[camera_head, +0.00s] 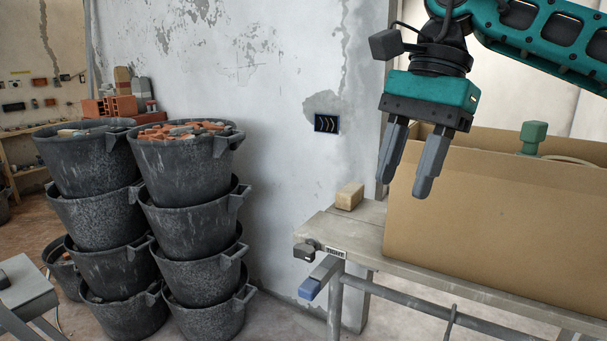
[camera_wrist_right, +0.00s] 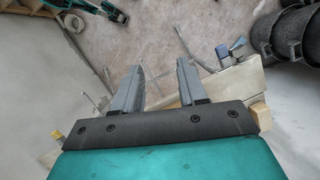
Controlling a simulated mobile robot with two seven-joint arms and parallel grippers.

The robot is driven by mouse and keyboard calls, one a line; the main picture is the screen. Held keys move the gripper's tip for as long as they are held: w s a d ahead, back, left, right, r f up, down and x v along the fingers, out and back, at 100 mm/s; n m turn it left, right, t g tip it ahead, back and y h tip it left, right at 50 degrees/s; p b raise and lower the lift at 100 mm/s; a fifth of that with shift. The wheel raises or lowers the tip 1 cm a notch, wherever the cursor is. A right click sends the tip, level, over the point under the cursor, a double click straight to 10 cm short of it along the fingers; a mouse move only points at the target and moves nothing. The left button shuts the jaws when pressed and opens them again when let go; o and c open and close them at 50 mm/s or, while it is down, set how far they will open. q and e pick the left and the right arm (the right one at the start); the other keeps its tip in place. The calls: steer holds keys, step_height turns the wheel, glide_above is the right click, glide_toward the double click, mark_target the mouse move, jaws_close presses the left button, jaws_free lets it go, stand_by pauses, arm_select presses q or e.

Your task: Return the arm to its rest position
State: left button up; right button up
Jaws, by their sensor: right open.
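My right gripper (camera_head: 404,187) hangs from the teal right arm at the upper right of the head view. Its two grey fingers point down, stand apart and hold nothing. The fingers are in front of the left end of an open cardboard box (camera_head: 490,225) in this view, above the grey bench (camera_head: 345,235). The wrist view also shows the right gripper (camera_wrist_right: 161,65) with an empty gap between its fingers and floor beyond. My left gripper is not in view.
Two stacks of black buckets (camera_head: 190,205) stand at the left, with rubble (camera_head: 180,129) in the top of the nearer stack. A tan block (camera_head: 349,196) lies on the bench beside the box. A green-topped object (camera_head: 533,137) rises from the box. A clamp (camera_head: 322,275) is at the bench's end.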

steer(key=s+a+f+m+g+y, duration=0.35)
steer(key=a+y, duration=0.35)
steer(key=a, duration=0.3)
steer(key=s+a+f+m+g+y, duration=0.2)
steer(key=a+f+m+y, duration=0.3)
steer(key=a+y, duration=0.3)
steer(key=w+d+f+n+t+h, duration=0.35)
steer(key=d+f+n+t, duration=0.25)
steer(key=f+n+t, duration=0.75)
steer(key=w+d+f+n+t+h, duration=0.45)
steer(key=n+t, duration=0.65)
steer(key=n, duration=0.8)
steer(key=s+d+f+m+g+h, duration=0.3)
steer(key=s+f, duration=0.5)
steer(key=f, duration=0.3)
steer(key=s+d+f+m+g+h, duration=0.3)
steer(key=s+d+f+m+h, duration=0.2)
steer(key=s+d+f+m, duration=0.3)
step_height(320, 180, down, 4)
steer(key=shift+s+d+r+m+g, duration=0.15)
steer(key=shift+s+d+m+g, duration=0.15)
steer(key=shift+s+d, duration=0.45)
steer(key=shift+w+d, duration=0.15)
